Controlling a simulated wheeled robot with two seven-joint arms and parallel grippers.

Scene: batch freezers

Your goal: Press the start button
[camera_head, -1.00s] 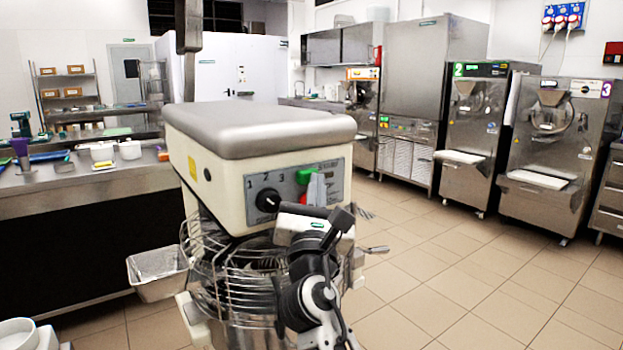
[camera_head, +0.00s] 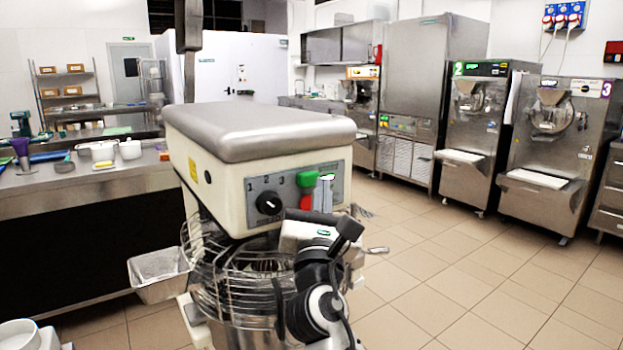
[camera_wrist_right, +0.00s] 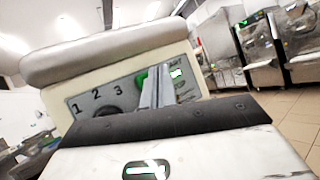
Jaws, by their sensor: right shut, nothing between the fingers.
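The cream mixer with a grey top (camera_head: 255,125) stands in front of me. Its panel carries a green button (camera_head: 306,178), the start button by its colour, above a red button (camera_head: 306,202). A black knob (camera_head: 268,202) marked 1, 2, 3 sits to the left. My right gripper (camera_head: 323,197) is shut and empty, its fingers pointing up at the panel just right of the buttons. In the right wrist view the fingers (camera_wrist_right: 156,90) overlap the panel beside the green button (camera_wrist_right: 142,77), partly covering it. I cannot tell whether they touch. My left gripper is not seen.
A wire guard (camera_head: 215,275) surrounds the bowl below the mixer head. A steel counter (camera_head: 90,185) with utensils stands at left. Several steel machines, such as the one marked 2 (camera_head: 470,130), line the right. Tiled floor (camera_head: 450,270) is open at right.

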